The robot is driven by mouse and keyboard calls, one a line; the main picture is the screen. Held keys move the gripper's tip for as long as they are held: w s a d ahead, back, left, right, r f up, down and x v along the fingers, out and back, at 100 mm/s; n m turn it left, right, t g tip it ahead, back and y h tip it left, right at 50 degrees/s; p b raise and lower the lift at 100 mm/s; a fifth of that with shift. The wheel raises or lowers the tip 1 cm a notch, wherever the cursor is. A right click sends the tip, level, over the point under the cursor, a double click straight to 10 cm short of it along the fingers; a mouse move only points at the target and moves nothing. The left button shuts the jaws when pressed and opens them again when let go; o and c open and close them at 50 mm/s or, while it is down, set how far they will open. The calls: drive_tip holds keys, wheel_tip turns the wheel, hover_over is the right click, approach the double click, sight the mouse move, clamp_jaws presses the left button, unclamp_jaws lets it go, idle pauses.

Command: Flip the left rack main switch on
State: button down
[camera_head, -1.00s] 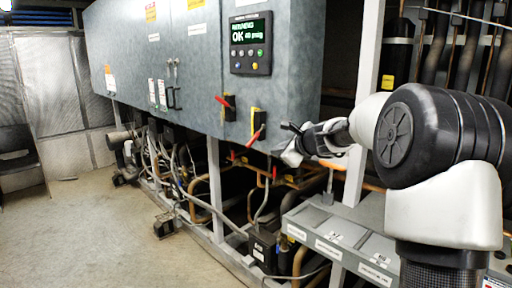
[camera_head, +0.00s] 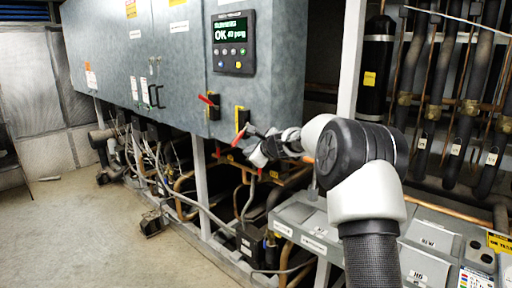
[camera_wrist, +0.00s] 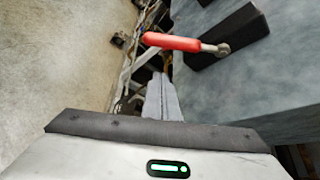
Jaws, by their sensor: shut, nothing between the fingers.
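Two red-handled switches sit on the grey cabinet front in the head view. The left switch (camera_head: 212,105) has its red handle pointing up and left. The right switch (camera_head: 241,118) has a yellow and black mount, with its red handle pointing down and left. My gripper (camera_head: 249,131) is close to the right switch and overlaps it in the picture; contact cannot be told. In the wrist view, one red handle (camera_wrist: 172,41) on a black base (camera_wrist: 228,36) lies just beyond my shut, empty fingers (camera_wrist: 162,98). Which switch this is cannot be told for sure.
A display panel (camera_head: 231,45) reading OK is above the switches. Pipes and a metal frame (camera_head: 201,185) run below the cabinet. A grey labelled box (camera_head: 310,228) stands at the lower right. The floor (camera_head: 75,235) at left is clear.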

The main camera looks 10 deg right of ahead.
sight(240, 135)
drive_tip(key=a+r, duration=0.1)
drive_tip(key=s+a+r+p, duration=0.1)
drive_tip(key=r, duration=0.1)
drive_tip(key=shift+a+r, duration=0.1)
drive_tip(key=shift+r, duration=0.1)
drive_tip(key=shift+a+r+p, duration=0.1)
drive_tip(key=shift+r+p, duration=0.1)
drive_tip(key=shift+p, duration=0.1)
